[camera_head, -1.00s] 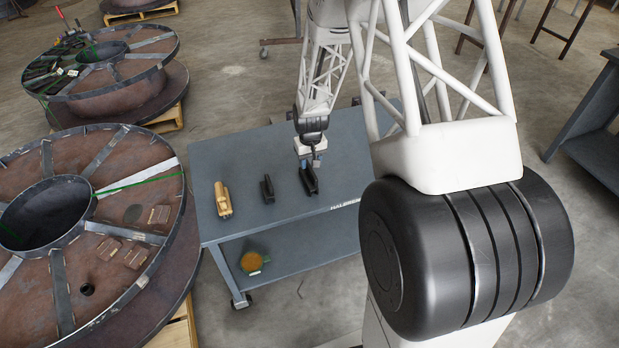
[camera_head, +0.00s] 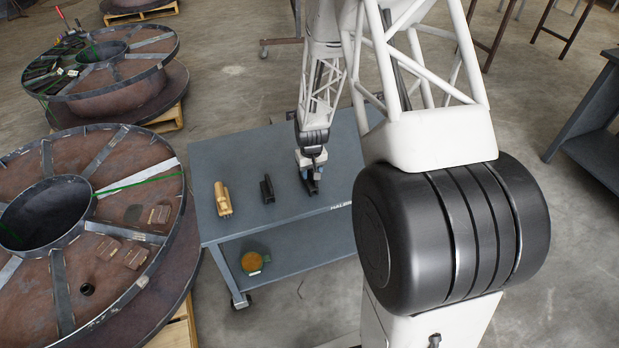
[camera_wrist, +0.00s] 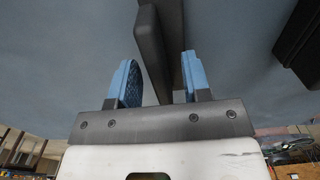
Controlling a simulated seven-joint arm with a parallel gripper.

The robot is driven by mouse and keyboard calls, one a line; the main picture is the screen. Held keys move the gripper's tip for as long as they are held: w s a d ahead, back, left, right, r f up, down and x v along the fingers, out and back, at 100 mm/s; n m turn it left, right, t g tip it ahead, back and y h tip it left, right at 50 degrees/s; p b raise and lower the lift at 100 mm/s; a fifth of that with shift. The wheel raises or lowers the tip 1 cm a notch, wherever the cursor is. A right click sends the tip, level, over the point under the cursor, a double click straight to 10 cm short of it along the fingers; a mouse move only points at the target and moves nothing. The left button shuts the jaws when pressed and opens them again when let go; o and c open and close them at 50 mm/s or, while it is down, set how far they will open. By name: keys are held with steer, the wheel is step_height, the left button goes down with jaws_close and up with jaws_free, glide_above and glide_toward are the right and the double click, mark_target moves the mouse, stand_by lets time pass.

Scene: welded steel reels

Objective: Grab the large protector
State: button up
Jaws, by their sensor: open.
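A large dark protector (camera_head: 313,187) stands on the blue-grey table (camera_head: 225,160), directly under my gripper (camera_head: 310,162). The gripper hides part of it. In the wrist view, the open blue fingers of my gripper (camera_wrist: 158,62) stand to either side of the near end of a dark protector (camera_wrist: 155,45). The right finger is very close to its side; I cannot tell whether it touches. The left finger has a wider gap. A smaller dark protector (camera_head: 267,189) stands to the left on the table.
A tan-yellow part (camera_head: 222,199) stands farther left on the table. A round orange-and-green object (camera_head: 251,262) sits on the lower shelf. Another dark object (camera_wrist: 300,45) shows at the wrist view's upper right. Large steel reels (camera_head: 110,270) on pallets fill the left side.

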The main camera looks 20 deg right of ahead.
steer(key=shift+c, duration=0.3)
jaws_close()
steer(key=shift+r, duration=0.2)
steer(key=shift+r, duration=0.85)
steer(key=shift+s+r, duration=0.25)
steer(key=shift+r, duration=0.55)
steer(key=s+a+r, duration=0.1)
steer(key=s+a, duration=0.1)
steer(key=s, duration=1.3)
steer(key=shift+s+a+r, duration=0.15)
